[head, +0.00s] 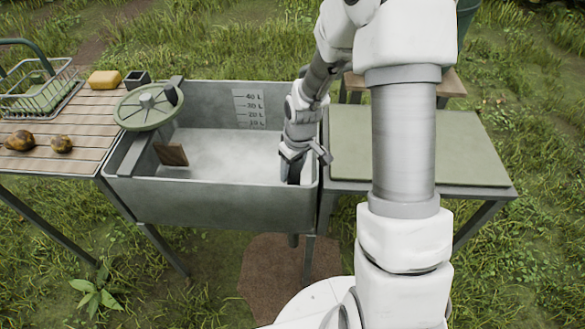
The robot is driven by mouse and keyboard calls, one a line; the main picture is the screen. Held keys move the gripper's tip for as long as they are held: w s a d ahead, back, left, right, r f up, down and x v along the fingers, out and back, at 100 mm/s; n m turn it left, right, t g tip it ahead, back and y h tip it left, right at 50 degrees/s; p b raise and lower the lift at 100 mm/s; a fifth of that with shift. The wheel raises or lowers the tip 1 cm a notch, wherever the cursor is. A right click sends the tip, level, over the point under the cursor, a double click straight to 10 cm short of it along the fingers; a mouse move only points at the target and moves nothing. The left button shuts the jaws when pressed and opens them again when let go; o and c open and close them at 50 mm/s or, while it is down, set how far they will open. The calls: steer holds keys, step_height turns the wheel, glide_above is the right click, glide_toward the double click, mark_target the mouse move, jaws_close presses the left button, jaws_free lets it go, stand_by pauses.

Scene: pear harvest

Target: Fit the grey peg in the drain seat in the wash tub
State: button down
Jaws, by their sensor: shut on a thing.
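The wash tub (215,205) is a grey metal basin in the middle of the head view, with a litre scale on its back wall. My gripper (293,178) points down inside the tub at its right end, close to the right wall. It is shut on the grey peg, which is mostly hidden by the fingers and hard to make out against them. I cannot tell how far the peg is from the tub floor. The drain seat is not visible; my gripper and the tub's front wall hide that part of the floor.
A green round lid or wheel (148,107) sits over the tub's left end, with a brown block (172,155) below. The green tabletop (470,150) at right is clear.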

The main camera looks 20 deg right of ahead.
steer(key=shift+f, duration=0.2)
stand_by(0.4)
steer(key=shift+f+b, duration=0.8)
steer(key=shift+f, duration=0.2)
steer(key=shift+f+b, duration=0.6)
steer(key=shift+f, duration=0.35)
stand_by(0.4)
steer(key=shift+f+b, duration=0.3)
steer(key=shift+b, duration=0.2)
steer(key=shift+c, duration=0.6)
jaws_free()
steer(key=shift+o, duration=0.6)
